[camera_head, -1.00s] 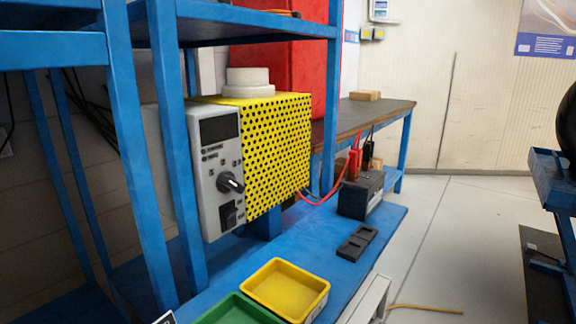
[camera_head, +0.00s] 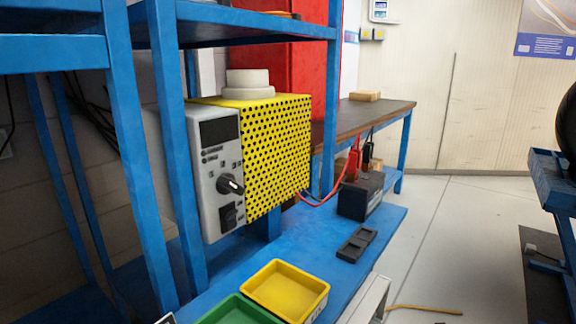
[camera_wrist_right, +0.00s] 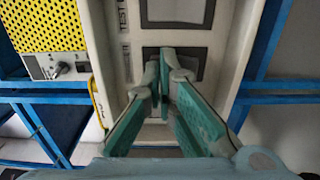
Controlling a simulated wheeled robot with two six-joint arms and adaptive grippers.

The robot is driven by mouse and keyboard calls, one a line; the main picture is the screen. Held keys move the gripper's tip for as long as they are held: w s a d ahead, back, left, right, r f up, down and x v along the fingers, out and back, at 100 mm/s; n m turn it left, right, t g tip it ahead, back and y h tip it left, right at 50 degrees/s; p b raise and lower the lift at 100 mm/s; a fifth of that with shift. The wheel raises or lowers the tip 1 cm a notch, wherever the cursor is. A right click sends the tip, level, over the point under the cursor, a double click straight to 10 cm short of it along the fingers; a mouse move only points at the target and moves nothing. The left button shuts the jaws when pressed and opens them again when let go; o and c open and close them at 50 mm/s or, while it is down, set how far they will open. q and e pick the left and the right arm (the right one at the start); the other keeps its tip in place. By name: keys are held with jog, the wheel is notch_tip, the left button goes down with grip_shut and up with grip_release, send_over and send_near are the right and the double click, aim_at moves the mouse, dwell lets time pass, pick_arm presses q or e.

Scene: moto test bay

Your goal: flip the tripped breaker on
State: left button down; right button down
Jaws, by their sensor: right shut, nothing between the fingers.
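My right gripper (camera_wrist_right: 158,68) is shut and empty in the right wrist view. Its teal fingertips are in front of a dark square opening (camera_wrist_right: 185,62) in a pale panel (camera_wrist_right: 222,75) marked with "TEST" lettering. The fingers cover part of this opening, and I cannot make out a breaker lever there or tell whether the tips touch anything. In the head view a grey control unit (camera_head: 208,185) has a dark display, a round knob (camera_head: 230,184) and a dark rocker switch (camera_head: 229,215). Neither gripper shows in the head view.
A yellow perforated box (camera_head: 280,150) adjoins the grey unit. Blue shelf posts (camera_head: 172,150) stand close on its left. A black battery (camera_head: 360,197) with red and black clamps, a yellow tray (camera_head: 322,290) and a green tray (camera_head: 205,318) are on the blue shelf.

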dwell(0.5)
jog(key=v, duration=0.9)
